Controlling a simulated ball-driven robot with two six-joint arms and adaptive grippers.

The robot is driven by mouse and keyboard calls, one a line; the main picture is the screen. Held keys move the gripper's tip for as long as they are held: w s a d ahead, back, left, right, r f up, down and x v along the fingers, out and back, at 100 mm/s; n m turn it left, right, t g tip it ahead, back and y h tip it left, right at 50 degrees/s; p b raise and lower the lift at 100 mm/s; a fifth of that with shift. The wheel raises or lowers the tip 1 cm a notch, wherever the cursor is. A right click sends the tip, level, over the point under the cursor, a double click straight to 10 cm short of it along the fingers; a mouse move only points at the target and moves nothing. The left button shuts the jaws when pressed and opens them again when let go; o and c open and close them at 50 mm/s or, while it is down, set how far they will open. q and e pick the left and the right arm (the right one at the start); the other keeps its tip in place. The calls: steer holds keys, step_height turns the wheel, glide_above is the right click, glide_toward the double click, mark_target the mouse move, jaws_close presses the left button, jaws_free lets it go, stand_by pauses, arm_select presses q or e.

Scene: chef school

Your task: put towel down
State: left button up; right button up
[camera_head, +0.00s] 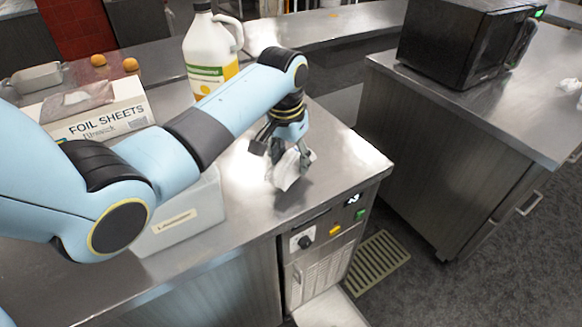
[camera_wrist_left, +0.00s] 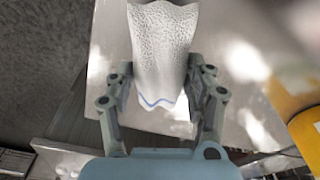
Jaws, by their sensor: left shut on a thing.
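The towel (camera_head: 286,171) is white and crumpled, and hangs from my left gripper (camera_head: 289,158) over the steel counter (camera_head: 339,151) near its right end. In the left wrist view, the towel (camera_wrist_left: 161,50) is textured, with a blue stripe along its near edge. There it lies between the two fingers of my left gripper (camera_wrist_left: 163,88), which is shut on it. I cannot tell whether the towel's lower edge touches the counter. My right gripper is in neither view.
A large white jug (camera_head: 209,50) stands behind my left arm. A foil sheets box (camera_head: 100,114) and a grey bin (camera_head: 182,218) are on the left. A microwave (camera_head: 464,40) sits on another counter, across a floor gap. The counter's right front corner is clear.

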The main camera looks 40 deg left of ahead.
mark_target(287, 161)
arm_select(q)
step_height(287, 161, down, 4)
steer(key=shift+r, duration=0.1)
steer(key=shift+f, duration=0.2)
steer(key=o, duration=1)
steer(key=r, duration=0.4)
steer(key=s+r, duration=0.1)
steer(key=r, duration=0.7)
steer(key=shift+s+r, duration=0.15)
steer(key=shift+s, duration=0.1)
